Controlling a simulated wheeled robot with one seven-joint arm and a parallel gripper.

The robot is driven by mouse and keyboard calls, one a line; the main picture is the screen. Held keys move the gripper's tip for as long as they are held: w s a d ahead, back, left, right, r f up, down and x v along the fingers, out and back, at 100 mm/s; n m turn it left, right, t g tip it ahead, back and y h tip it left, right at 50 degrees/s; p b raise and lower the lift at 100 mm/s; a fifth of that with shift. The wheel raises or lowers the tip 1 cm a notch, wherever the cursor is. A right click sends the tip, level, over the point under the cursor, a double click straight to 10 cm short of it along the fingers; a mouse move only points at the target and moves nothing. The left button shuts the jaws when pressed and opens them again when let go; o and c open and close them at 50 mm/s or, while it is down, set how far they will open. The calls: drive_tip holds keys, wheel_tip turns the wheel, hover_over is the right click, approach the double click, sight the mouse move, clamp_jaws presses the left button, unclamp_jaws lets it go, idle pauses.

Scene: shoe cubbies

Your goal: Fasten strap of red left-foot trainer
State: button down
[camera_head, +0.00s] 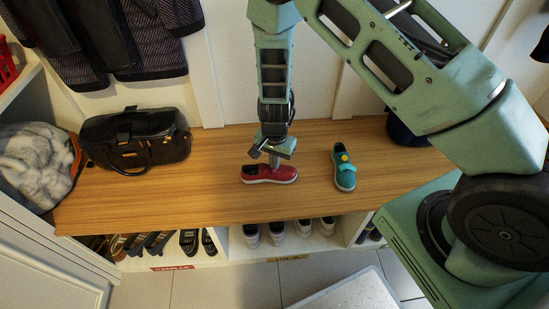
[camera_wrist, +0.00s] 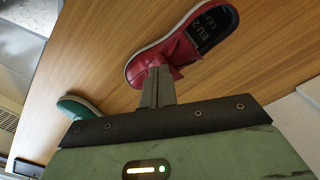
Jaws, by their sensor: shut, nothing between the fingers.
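The red trainer (camera_head: 270,174) stands upright on the wooden bench top, its toe to the right in the head view. In the wrist view the red trainer (camera_wrist: 170,52) shows its dark insole with lettering and a red strap (camera_wrist: 178,52) across the opening. My gripper (camera_head: 275,164) is above the shoe in the head view. In the wrist view my gripper (camera_wrist: 160,73) is shut, its fingertips together at the strap area with nothing between them. Whether the tips touch the strap, and whether the strap is fastened, I cannot tell.
A teal shoe (camera_head: 344,170) with a yellow detail stands to the right on the bench (camera_head: 215,198). A black bag (camera_head: 133,138) and a grey furry item (camera_head: 37,165) are at the left. Cubbies below hold several shoes. The bench between bag and red trainer is clear.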

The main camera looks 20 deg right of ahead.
drive_tip(key=shift+w+d+p, duration=0.15)
drive_tip(key=shift+w+d, duration=0.05)
drive_tip(key=shift+w, duration=0.4)
drive_tip(key=shift+w+d+p, duration=0.15)
drive_tip(key=shift+w+d, duration=0.05)
drive_tip(key=shift+w, duration=0.4)
drive_tip(key=shift+f, duration=0.25)
drive_tip(key=shift+r, duration=0.1)
idle(0.4)
wheel_tip(320, 180, up, 9)
drive_tip(key=p, duration=0.7)
idle(0.4)
wheel_tip(320, 180, up, 17)
drive_tip(key=p, duration=0.2)
drive_tip(key=shift+r, duration=0.15)
idle(2.3)
